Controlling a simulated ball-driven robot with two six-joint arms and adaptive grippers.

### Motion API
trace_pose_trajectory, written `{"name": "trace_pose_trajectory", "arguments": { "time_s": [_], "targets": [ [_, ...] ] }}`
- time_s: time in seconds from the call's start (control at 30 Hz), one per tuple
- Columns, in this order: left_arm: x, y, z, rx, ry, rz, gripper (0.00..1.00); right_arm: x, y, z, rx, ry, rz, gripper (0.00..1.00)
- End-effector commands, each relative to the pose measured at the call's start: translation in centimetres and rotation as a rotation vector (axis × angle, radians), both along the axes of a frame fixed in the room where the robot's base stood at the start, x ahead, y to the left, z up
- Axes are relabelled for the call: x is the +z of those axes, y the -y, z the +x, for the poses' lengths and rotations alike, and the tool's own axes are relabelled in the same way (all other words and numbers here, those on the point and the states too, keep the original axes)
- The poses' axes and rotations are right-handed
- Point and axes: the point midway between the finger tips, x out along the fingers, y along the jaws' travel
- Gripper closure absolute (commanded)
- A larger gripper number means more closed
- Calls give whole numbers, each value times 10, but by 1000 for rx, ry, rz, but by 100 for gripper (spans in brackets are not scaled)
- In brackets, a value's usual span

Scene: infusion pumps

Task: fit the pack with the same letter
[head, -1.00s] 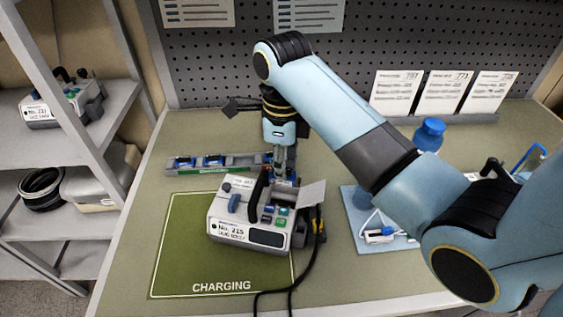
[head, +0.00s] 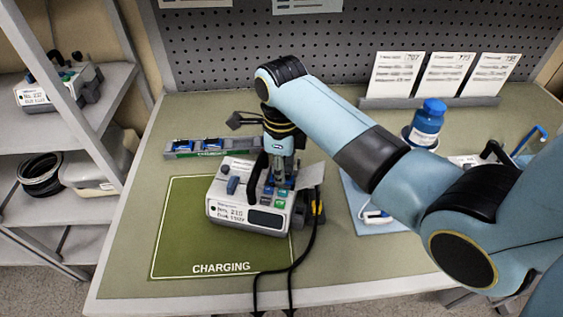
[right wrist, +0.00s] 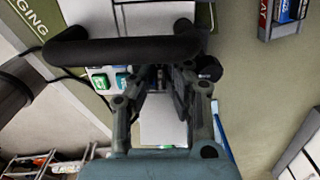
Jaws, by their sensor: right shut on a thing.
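A white and grey pump (head: 235,212) with a black carry handle stands on the green charging mat (head: 185,245). Its number label reads roughly No. 215; the pack letter is not legible. A pale flap (head: 312,174) stands open at its right rear. My right gripper (head: 283,182) points down at the pump's rear, between handle and flap. It is shut on a small dark pack (right wrist: 159,78), mostly hidden by the fingers. How deep the pack sits in the pump cannot be told. The pump's handle (right wrist: 120,47) crosses the right wrist view. My left gripper is out of view.
A rack (head: 185,154) with blue packs stands behind the pump. A black cable (head: 303,255) runs from the pump over the front edge. A blue bottle (head: 427,122) and a blue tray (head: 362,210) are at right. Shelves (head: 100,110) with another pump stand at left.

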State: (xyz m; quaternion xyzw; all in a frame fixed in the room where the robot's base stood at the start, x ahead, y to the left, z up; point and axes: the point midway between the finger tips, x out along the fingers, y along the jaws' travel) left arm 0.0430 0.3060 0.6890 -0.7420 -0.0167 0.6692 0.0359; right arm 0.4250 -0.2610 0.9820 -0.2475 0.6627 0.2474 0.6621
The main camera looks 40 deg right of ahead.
Motion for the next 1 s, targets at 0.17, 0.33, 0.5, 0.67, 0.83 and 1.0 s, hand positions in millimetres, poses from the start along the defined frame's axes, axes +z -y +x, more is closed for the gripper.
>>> {"name": "trace_pose_trajectory", "arguments": {
  "time_s": [0.17,0.33,0.5,0.67,0.83,1.0],
  "targets": [
    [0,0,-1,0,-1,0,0,0,0,0,0,1,0,100],
    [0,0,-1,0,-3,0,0,0,0,0,0,1,1,100],
    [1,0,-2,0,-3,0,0,0,0,0,0,1,1,100],
    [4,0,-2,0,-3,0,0,1,0,0,0,0,0,100],
    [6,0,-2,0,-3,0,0,1,0,0,0,1,0,100],
    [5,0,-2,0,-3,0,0,1,0,0,0,1,0,100]
  ]
}}
